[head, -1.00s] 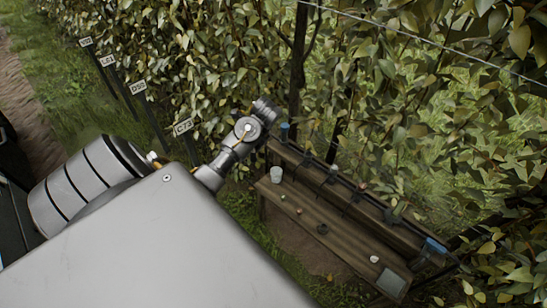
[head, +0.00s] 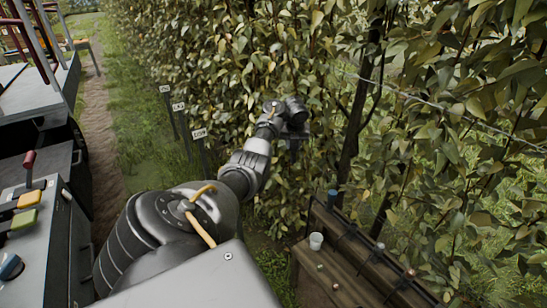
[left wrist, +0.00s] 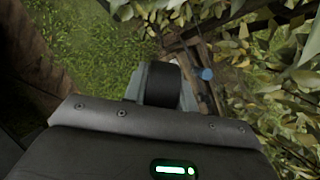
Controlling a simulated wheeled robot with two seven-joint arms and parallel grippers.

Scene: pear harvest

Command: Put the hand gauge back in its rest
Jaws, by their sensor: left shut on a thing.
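My left gripper (head: 293,115) is held out in front of the leafy hedge, above and left of the wooden bench. In the left wrist view its jaws (left wrist: 163,83) are shut on a dark, rounded thing (left wrist: 165,88), which I take to be the hand gauge. Most of it is hidden behind the gripper body, and in the head view it cannot be told apart from the gripper. I cannot make out the gauge's rest in either view. My right gripper is not in view.
The wooden bench (head: 335,262) at lower right carries a white cup (head: 316,240), a blue-topped item (head: 332,197) and small things. A wire (head: 450,112) crosses the hedge. Label stakes (head: 199,134) stand along the row. A control panel (head: 30,235) with a red-knobbed lever is at left.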

